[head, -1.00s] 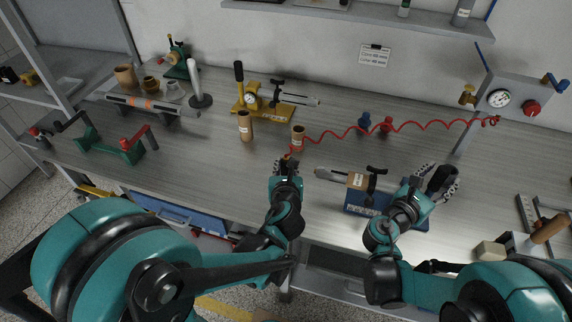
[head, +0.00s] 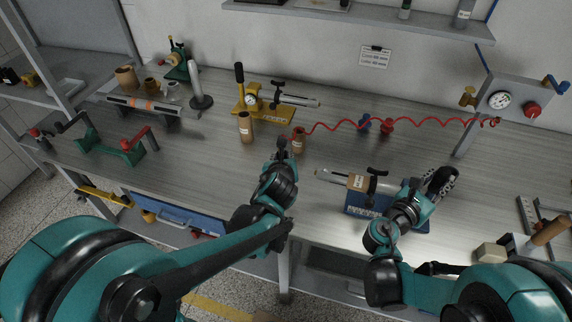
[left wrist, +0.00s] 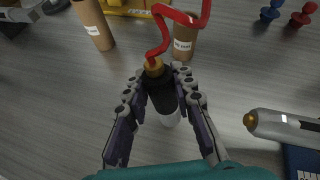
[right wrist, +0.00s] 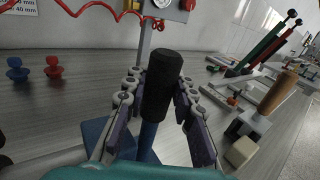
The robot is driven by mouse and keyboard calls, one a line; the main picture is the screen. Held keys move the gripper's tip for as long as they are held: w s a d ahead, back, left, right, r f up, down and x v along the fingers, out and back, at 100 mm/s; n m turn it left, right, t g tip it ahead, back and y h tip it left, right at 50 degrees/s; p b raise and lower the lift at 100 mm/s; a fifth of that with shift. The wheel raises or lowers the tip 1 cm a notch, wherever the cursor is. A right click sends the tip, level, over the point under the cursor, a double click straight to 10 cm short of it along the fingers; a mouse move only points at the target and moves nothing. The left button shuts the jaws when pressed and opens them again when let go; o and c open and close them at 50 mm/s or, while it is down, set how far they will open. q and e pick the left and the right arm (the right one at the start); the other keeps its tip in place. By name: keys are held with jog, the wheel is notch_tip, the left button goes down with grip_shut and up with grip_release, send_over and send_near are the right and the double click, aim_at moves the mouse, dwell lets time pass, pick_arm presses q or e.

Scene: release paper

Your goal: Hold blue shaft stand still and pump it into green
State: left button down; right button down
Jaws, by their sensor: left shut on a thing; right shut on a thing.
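The shaft's brass-tipped end (left wrist: 251,119) shows in the left wrist view, apart from my left gripper. My right gripper (head: 440,182) is shut on the stand's black grip (right wrist: 163,80), atop a blue post. My left gripper (head: 282,148) is shut on a black air chuck (left wrist: 161,88) with a brass fitting, joined to the red coiled hose (head: 345,132). The fingers hide part of the chuck.
Cardboard tubes (head: 246,128) and (head: 298,141) stand just beyond my left gripper. A yellow shaft stand with a gauge (head: 264,114) is behind them. The regulator panel with a gauge (head: 499,99) stands at right. Bare bench lies left of the blue stand.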

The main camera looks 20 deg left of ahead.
pick_arm(q)
jog(key=a+f+n+g, duration=0.1)
jog(key=a+n, duration=0.2)
jog(key=w+a+f+n+g+h, duration=0.1)
jog(key=a+n, duration=0.2)
jog(key=a+f+n+g+h, duration=0.1)
jog(key=a+n+g, duration=0.1)
jog(key=a+n, duration=0.1)
jog(key=shift+w+a, duration=0.15)
jog(key=shift+w, duration=0.25)
jog(key=shift+s+f+n+h, duration=0.3)
jog(key=shift+f+n+h, duration=0.15)
jog(key=shift+n+h, duration=0.1)
jog(key=shift+s+f+n+h, duration=0.25)
jog(key=shift+f+n+h, duration=0.2)
jog(key=shift+h, duration=0.1)
jog(key=shift+s+d+h, duration=0.2)
jog(key=shift+d+h, duration=0.1)
jog(key=shift+h, duration=0.2)
jog(key=shift+s+d+r+n+h, duration=0.15)
jog(key=shift+s+d+r+h, duration=0.15)
jog(key=shift+d+r+h, duration=0.35)
jog(key=shift+s+d+r+n+h, duration=0.15)
jog(key=shift+s+d+r+h, duration=0.1)
jog(key=shift+d+r+h, duration=0.35)
jog(key=shift+a+f, duration=0.1)
jog(key=shift+d, duration=2.95)
jog(key=shift+d, duration=1)
